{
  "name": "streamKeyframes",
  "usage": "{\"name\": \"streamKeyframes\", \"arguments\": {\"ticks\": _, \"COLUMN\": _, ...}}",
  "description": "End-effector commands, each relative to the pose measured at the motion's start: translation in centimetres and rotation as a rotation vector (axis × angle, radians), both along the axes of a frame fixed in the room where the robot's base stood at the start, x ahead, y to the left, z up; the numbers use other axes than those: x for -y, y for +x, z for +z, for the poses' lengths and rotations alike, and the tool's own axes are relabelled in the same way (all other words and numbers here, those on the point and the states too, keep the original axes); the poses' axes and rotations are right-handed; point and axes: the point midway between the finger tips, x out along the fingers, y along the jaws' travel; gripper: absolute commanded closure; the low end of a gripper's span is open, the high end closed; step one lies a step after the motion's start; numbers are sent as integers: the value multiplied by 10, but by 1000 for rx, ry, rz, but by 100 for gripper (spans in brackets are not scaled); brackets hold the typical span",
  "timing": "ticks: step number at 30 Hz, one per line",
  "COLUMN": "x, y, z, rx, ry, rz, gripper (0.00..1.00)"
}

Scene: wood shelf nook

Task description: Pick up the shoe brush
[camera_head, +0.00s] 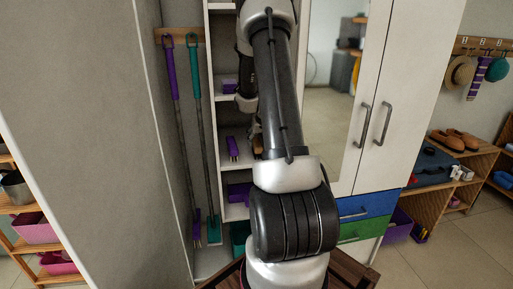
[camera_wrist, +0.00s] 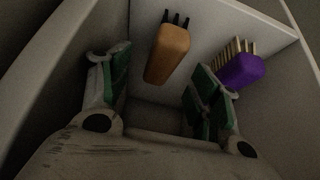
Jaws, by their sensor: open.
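In the wrist view, a brown wooden-looking brush (camera_wrist: 168,52) with dark bristles lies on a white shelf, between the lines of my two fingers and beyond them. A purple brush (camera_wrist: 240,71) with pale bristles lies to its right, close to and partly behind the right finger. I cannot tell by name which is the shoe brush. My gripper (camera_wrist: 160,72) is open, with green pads and nothing between them. In the head view, the purple brush (camera_head: 232,148) shows on a middle shelf; the brown one (camera_head: 257,146) is mostly hidden by my arm.
White shelf walls (camera_wrist: 67,42) stand close on both sides of my gripper. In the head view, long-handled tools (camera_head: 178,100) hang left of the shelf unit. A mirrored white cabinet (camera_head: 402,80) stands right. Purple bins (camera_head: 238,191) sit on the shelf below.

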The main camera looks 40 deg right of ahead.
Motion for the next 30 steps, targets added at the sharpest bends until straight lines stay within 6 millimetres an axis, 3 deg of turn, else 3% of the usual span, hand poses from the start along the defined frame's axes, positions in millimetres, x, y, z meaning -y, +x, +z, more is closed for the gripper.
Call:
{"name": "streamKeyframes", "arguments": {"ticks": 13, "x": 16, "y": 32, "z": -52, "rx": -2, "ry": 1, "rz": 0, "gripper": 38}}
{"name": "streamKeyframes", "arguments": {"ticks": 22, "x": 18, "y": 35, "z": -56, "rx": 0, "ry": 0, "rz": 1, "gripper": 38}}
{"name": "streamKeyframes", "arguments": {"ticks": 30, "x": 18, "y": 35, "z": -56, "rx": -1, "ry": 0, "rz": 1, "gripper": 85}}
